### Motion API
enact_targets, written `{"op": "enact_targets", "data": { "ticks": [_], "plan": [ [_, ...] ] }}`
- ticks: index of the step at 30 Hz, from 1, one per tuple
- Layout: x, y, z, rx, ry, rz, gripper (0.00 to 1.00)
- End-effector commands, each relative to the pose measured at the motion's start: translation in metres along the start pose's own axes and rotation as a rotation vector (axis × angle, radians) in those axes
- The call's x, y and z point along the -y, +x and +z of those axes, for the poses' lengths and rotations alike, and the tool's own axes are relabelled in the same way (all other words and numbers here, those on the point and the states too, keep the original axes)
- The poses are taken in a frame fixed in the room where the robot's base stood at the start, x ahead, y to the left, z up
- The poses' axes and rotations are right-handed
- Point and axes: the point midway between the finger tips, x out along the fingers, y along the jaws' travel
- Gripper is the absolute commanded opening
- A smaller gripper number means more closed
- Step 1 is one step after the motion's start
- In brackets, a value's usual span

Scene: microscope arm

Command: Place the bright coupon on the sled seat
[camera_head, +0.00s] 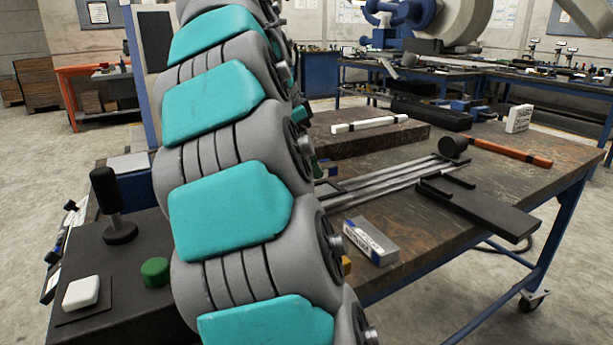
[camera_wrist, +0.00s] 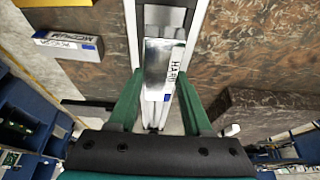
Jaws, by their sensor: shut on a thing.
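In the wrist view, a bright, shiny metal coupon (camera_wrist: 160,68) with dark lettering that looks like "HARD" and a blue-and-white end lies between the green fingers of my gripper (camera_wrist: 160,76). The gripper is shut on it. Pale parallel rails (camera_wrist: 200,38) run beneath and beyond the coupon. A grey block-like part (camera_wrist: 165,16) sits between the rails just past the coupon's far end; I cannot tell whether it is the sled seat. In the head view, the rails (camera_head: 395,183) show on the workbench, but my arm hides the gripper and the coupon.
A grey labelled block (camera_head: 371,241) lies at the bench's near edge, left of the rails in the wrist view (camera_wrist: 68,45). A dark slab (camera_head: 410,136) bears a white bar (camera_head: 370,124). An orange-handled hammer (camera_head: 510,151) and a dark flat plate (camera_head: 480,207) lie right.

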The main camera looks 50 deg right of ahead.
Motion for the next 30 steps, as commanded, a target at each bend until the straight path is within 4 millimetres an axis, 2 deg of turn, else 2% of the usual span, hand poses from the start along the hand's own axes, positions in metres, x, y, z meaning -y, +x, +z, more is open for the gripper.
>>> {"op": "enact_targets", "data": {
  "ticks": [12, 25, 26, 30],
  "plan": [
    [0.0, 0.03, 0.012, -0.001, 0.0, 0.002, 0.0],
    [0.0, 0.035, 0.015, -0.001, -0.001, -0.001, 0.0],
    [0.0, 0.035, 0.015, -0.001, -0.001, -0.001, 0.53],
    [0.0, 0.035, 0.014, 0.0, 0.0, 0.0, 0.69]
  ]
}}
